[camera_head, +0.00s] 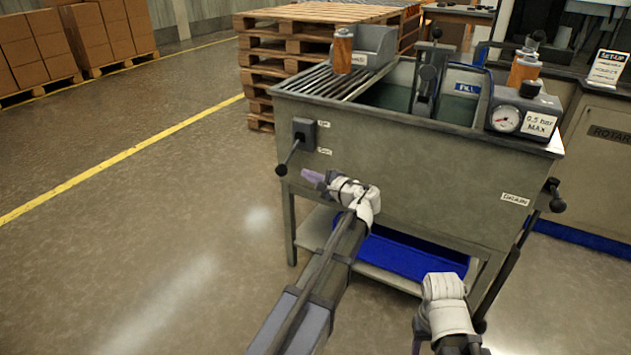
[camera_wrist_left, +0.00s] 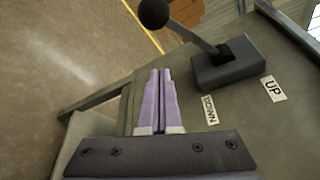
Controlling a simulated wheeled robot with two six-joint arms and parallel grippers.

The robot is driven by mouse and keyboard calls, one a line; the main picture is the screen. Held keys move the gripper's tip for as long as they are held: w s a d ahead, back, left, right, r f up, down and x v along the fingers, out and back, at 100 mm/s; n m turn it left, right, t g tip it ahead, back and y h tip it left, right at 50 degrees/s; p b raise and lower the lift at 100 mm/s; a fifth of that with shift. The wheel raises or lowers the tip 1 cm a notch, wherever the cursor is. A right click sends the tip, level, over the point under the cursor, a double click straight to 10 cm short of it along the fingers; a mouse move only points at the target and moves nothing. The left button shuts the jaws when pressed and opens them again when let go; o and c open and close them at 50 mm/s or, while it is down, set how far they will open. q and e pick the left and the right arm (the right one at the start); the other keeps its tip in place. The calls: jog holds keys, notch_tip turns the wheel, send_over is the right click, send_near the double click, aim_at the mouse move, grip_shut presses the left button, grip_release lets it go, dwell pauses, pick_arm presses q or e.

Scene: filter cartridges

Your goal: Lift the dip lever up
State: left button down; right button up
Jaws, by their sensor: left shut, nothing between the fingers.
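The dip lever (camera_head: 289,158) sticks out from a dark box on the left part of the grey tank's front and slants down to a black ball knob. In the left wrist view the lever (camera_wrist_left: 190,36) ends in its round knob at the top, with UP and DOWN labels beside its box. My left gripper (camera_head: 308,175) is shut and empty, just below and right of the knob, apart from it. Its purple fingers (camera_wrist_left: 155,78) are together in the wrist view.
The grey tank (camera_head: 400,165) has a slatted rack, an orange cartridge (camera_head: 343,50) and a pressure gauge (camera_head: 507,120) on top. A blue tray (camera_head: 410,253) sits on the shelf below. A second lever (camera_head: 556,200) is at the tank's right.

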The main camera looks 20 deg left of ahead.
aim_at(290, 155)
pick_arm(q)
jog(key=shift+s+a+r+p, duration=0.2)
jog(key=shift+s+a+p, duration=0.1)
jog(key=shift+a, duration=0.45)
jog(key=shift+s+a+r+p, duration=0.15)
jog(key=shift+s+a, duration=0.2)
jog(key=shift+a, duration=0.35)
jog(key=shift+s+a+r+p, duration=0.2)
jog(key=shift+s+a+p, duration=0.1)
jog(key=shift+a, duration=0.45)
jog(key=shift+r, duration=0.1)
